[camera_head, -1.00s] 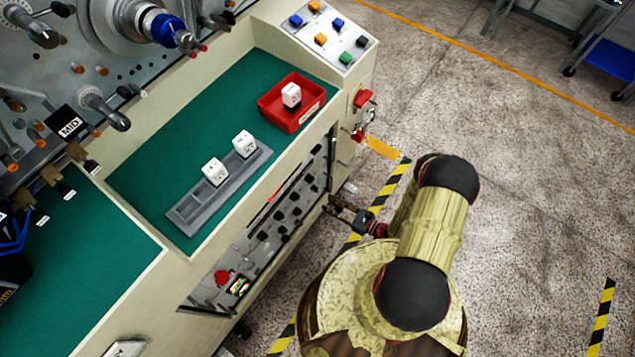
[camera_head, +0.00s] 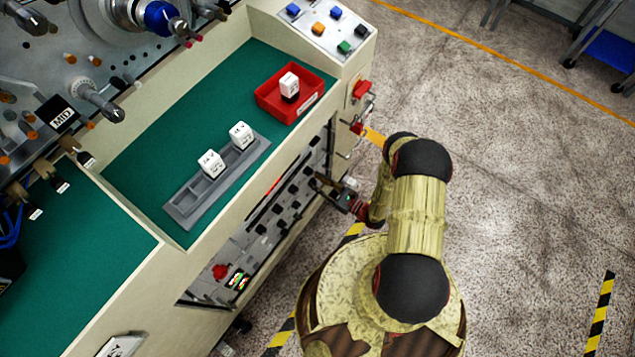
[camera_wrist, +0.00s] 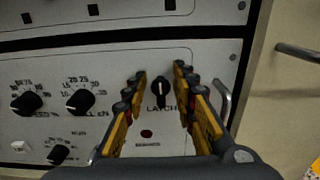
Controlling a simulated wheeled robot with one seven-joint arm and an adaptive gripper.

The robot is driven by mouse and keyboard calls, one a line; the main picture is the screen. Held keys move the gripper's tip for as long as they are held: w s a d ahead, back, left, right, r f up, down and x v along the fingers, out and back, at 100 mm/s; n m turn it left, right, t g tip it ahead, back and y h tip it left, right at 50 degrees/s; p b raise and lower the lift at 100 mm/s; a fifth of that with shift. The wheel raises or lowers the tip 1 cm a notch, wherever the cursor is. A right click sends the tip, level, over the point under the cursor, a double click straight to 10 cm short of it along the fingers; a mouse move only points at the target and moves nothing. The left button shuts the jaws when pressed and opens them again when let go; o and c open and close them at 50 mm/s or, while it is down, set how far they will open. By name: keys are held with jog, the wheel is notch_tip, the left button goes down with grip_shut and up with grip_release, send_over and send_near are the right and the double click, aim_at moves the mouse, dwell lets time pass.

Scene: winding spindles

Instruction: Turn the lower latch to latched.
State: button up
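The latch is a small black knob (camera_wrist: 161,92) on the light grey control panel, with part of the printed word "LATCH" under it in the wrist view. Its pointer stands about upright in that picture. My gripper (camera_wrist: 158,82) is open, with one yellow-and-black finger on each side of the knob and gaps between. I cannot tell how far the fingertips are from the panel. In the head view my gripper (camera_head: 330,186) is at the right end of the panel (camera_head: 228,262) on the machine's front, and the latch is not made out there.
Two large black knobs (camera_wrist: 80,101) sit left of my gripper, with a smaller knob (camera_wrist: 58,154) below. A metal handle (camera_wrist: 222,102) is close to the right finger. A red tray (camera_head: 262,103) and grey rack (camera_head: 183,212) are on the green worktop above.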

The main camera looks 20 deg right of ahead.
jog(key=shift+c, duration=1.1)
jog(key=c, duration=0.4)
jog(key=shift+a, duration=0.1)
grip_shut()
